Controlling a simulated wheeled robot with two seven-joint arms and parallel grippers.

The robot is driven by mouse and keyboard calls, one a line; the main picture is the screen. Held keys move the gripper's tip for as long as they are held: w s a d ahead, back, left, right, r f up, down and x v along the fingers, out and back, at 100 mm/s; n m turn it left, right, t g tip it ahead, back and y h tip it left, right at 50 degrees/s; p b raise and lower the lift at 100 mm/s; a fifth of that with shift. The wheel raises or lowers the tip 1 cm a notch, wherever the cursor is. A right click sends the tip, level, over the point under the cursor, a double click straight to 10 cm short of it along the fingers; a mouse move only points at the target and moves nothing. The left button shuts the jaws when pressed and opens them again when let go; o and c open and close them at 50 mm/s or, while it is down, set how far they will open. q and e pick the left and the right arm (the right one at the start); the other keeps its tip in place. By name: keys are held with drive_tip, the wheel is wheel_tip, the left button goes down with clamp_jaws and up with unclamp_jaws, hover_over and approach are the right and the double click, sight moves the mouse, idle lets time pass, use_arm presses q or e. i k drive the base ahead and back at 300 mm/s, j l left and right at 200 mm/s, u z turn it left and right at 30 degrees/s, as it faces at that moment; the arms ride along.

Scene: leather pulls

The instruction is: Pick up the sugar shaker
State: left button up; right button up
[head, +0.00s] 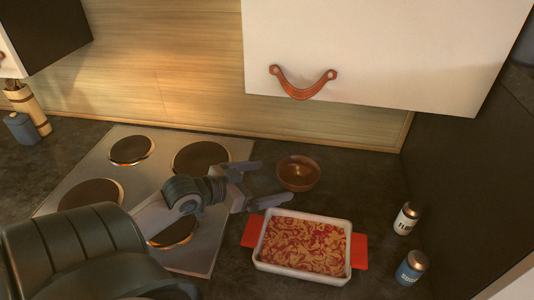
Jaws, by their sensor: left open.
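Two small shakers stand upright at the right, near the dark side wall. One is a white shaker (405,218) with dark lettering that seems to begin with "FL". In front of it is a blue shaker (411,268) with a metal-looking top; its label is too small to read, so I cannot confirm that it is the sugar shaker. My left gripper (271,182) is open and empty, pointing right above the counter, just left of the copper bowl. It is well to the left of both shakers. My right gripper is not in view.
A copper bowl (298,173) and a white baking dish (346,262) with red handles and food lie between my left gripper and the shakers. The stove (118,160) is under my left arm. A white cabinet (390,50) with a leather pull (303,92) hangs above.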

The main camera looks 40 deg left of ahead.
sight(416, 263)
drive_tip(key=k+l, duration=1.15)
drive_tip(key=l, duration=0.25)
